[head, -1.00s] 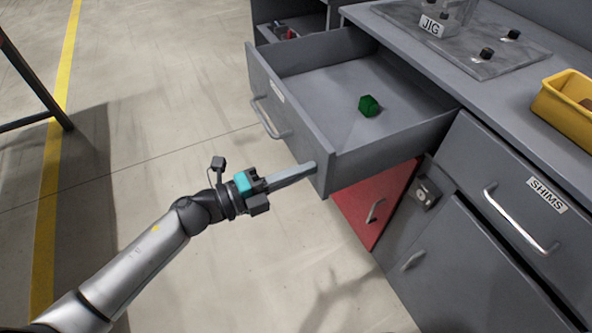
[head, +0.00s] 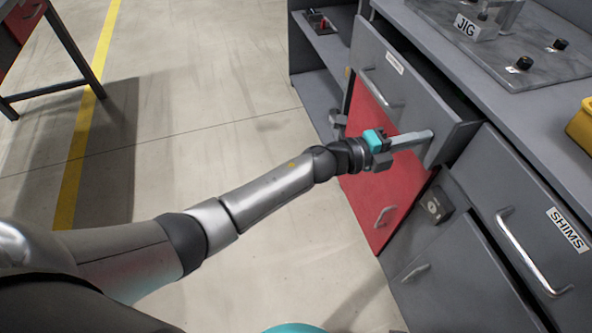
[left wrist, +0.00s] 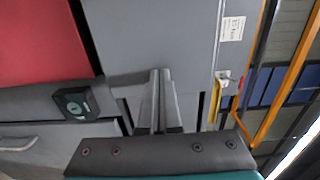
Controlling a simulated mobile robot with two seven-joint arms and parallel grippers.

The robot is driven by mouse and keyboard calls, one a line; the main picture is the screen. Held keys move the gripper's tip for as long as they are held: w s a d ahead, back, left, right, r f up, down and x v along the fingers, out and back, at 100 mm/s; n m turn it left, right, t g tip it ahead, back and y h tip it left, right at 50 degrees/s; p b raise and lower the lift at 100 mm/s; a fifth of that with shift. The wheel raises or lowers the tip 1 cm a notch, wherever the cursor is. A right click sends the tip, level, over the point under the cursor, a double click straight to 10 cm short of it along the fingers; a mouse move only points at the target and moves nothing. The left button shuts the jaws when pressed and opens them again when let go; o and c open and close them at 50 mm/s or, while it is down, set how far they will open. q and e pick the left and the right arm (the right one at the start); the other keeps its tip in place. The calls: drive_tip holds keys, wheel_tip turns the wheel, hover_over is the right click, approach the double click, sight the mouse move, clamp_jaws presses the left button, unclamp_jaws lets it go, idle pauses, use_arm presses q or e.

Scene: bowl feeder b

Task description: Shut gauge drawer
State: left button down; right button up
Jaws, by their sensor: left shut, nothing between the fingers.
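The gauge drawer (head: 385,62) is a grey drawer with a bar handle (head: 385,88) and a small white label. My left gripper (head: 428,136) is shut and empty. Its fingertips are at the lower right part of the drawer front and look in contact with it. In the left wrist view the closed fingers (left wrist: 160,85) point at the grey front (left wrist: 155,35). The drawer's inside is hidden. My right gripper is not in view.
A red door (head: 375,165) is below the drawer, with a dark latch box (head: 436,204) beside it. The SHIMS drawer (head: 535,225) is shut at the right. The JIG plate (head: 500,45) and a yellow bin (head: 582,128) are on the worktop.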

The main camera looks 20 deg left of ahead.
sight(440, 131)
use_arm(q)
drive_tip(key=b+x, duration=0.1)
drive_tip(key=x, duration=0.3)
drive_tip(key=shift+w+d+b, duration=0.25)
drive_tip(key=shift+d+b, duration=0.05)
drive_tip(key=shift+d, duration=0.05)
drive_tip(key=shift+d+r, duration=0.1)
drive_tip(key=shift+w, duration=0.1)
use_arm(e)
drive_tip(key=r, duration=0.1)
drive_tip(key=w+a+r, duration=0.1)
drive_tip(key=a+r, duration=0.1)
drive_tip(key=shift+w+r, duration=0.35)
use_arm(q)
drive_tip(key=shift+d+r, duration=0.1)
drive_tip(key=shift+r, duration=0.15)
